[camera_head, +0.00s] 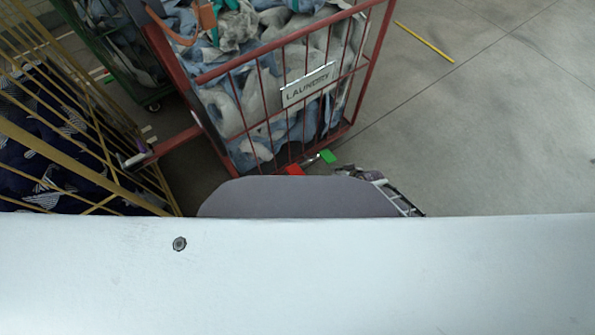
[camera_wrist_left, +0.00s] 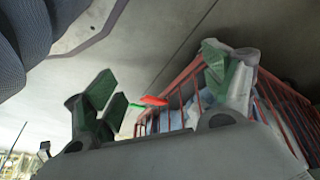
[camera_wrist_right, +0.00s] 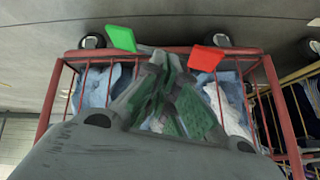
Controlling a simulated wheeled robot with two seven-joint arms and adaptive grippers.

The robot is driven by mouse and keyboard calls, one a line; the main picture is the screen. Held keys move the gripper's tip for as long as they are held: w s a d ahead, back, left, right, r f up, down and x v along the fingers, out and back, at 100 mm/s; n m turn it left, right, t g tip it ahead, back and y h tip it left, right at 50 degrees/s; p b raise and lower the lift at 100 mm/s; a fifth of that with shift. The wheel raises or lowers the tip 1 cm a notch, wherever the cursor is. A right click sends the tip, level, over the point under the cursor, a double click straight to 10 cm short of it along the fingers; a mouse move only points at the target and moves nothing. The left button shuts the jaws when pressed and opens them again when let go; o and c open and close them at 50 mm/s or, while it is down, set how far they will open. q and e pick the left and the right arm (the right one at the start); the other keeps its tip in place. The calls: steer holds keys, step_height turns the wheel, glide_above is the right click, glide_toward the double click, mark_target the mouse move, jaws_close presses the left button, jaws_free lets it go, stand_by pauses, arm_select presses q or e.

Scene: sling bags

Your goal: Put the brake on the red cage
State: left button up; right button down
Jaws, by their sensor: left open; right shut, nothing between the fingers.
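The red cage (camera_head: 268,95) is full of pale blue and white laundry and carries a "LAUNDRY" sign (camera_head: 308,84). A red pedal (camera_head: 295,169) and a green pedal (camera_head: 327,156) stick out at its bottom edge. In the right wrist view, my shut, empty right gripper (camera_wrist_right: 160,62) lies between the green pedal (camera_wrist_right: 122,38) and the red pedal (camera_wrist_right: 207,58); I cannot tell whether it touches either. It is partly hidden in the head view (camera_head: 348,171). My left gripper (camera_wrist_left: 158,78) is open, with the red pedal (camera_wrist_left: 153,101) beyond its fingers.
A yellow cage (camera_head: 95,172) with dark cloth stands at the left. A green cage (camera_head: 112,75) stands behind it. A yellow stick or strip (camera_head: 424,42) is on the floor at upper right. The floor right of the red cage is mostly clear.

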arm_select(q)
step_height(320, 180, up, 7)
steer(key=w+d+t+h+b, duration=0.1)
steer(key=w+d+b, duration=0.1)
steer(key=b, duration=0.8)
steer(key=shift+w+d+b, duration=0.15)
steer(key=shift+d+b, duration=0.05)
steer(key=shift+b, duration=0.15)
arm_select(e)
steer(key=w+a+r+n+y, duration=0.2)
steer(key=a+y, duration=0.1)
steer(key=a, duration=0.6)
steer(key=shift+w+a+r, duration=0.3)
steer(key=shift+a, duration=0.05)
arm_select(q)
steer(key=shift+f, duration=0.15)
